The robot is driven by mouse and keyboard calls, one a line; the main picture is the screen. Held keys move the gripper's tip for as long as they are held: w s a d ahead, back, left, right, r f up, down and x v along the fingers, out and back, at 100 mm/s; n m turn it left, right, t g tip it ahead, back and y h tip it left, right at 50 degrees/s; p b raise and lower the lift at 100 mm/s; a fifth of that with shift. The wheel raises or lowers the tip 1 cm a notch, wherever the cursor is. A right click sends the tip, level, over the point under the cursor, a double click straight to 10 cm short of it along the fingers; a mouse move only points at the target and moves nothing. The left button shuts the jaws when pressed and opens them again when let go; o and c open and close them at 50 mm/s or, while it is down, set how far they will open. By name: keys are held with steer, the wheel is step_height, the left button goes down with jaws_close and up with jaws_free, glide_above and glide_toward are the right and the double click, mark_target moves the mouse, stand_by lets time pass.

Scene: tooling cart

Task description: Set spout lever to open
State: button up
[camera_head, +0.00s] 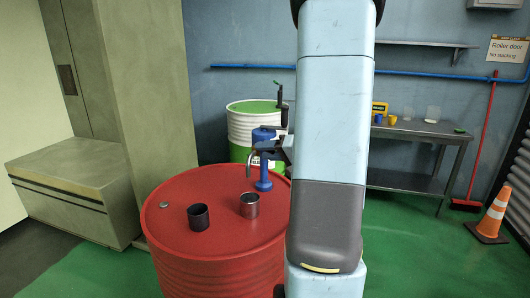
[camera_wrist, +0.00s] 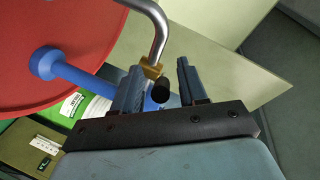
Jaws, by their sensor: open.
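A blue pump (camera_head: 264,178) stands on the red drum (camera_head: 180,240) in the head view, with a grey curved spout (camera_head: 249,163) on its left. In the wrist view the blue pump (camera_wrist: 68,70) is at the left and the metal spout (camera_wrist: 160,30) comes down from the top to a brass fitting (camera_wrist: 152,70). A black knob (camera_wrist: 161,91) at the fitting appears to be the lever's end. My gripper (camera_wrist: 158,78) is open, its two fingers on either side of the fitting and knob; I cannot tell contact with the left finger. In the head view my arm hides most of the gripper.
A black cup (camera_head: 198,217) and a metal cup (camera_head: 249,206) stand on the red drum near the pump. A green-topped drum (camera_head: 240,125) is behind. A metal table (camera_head: 425,132) stands back right, with an orange cone (camera_head: 492,215) at far right.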

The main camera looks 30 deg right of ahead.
steer(key=v, duration=1.3)
steer(key=shift+w, duration=0.1)
steer(key=shift+c, duration=0.3)
steer(key=shift+w, duration=0.1)
steer(key=shift+c, duration=0.8)
steer(key=shift+w+d+r+n+g+y, duration=0.2)
steer(key=shift+w+n+g+y, duration=0.1)
steer(key=shift+n+g, duration=0.2)
steer(key=shift+c, duration=0.7)
steer(key=w+n+g, duration=0.1)
steer(key=w+d+r+n+g, duration=0.1)
steer(key=n+g, duration=0.1)
steer(key=w+d+r+n+g, duration=0.1)
steer(key=shift+d+n+y, duration=0.25)
steer(key=shift+n+y, duration=0.05)
steer(key=shift+y, duration=0.1)
jaws_close()
steer(key=w+d+r+n+g+h, duration=0.2)
steer(key=w+d+r+n+g, duration=0.1)
steer(key=d+n+g, duration=0.15)
steer(key=w+a+f, duration=0.2)
steer(key=a+f, duration=0.4)
steer(key=a, duration=0.3)
steer(key=shift+w+a+f+m, duration=0.2)
steer(key=shift+w+a+m, duration=0.15)
steer(key=shift+m, duration=0.1)
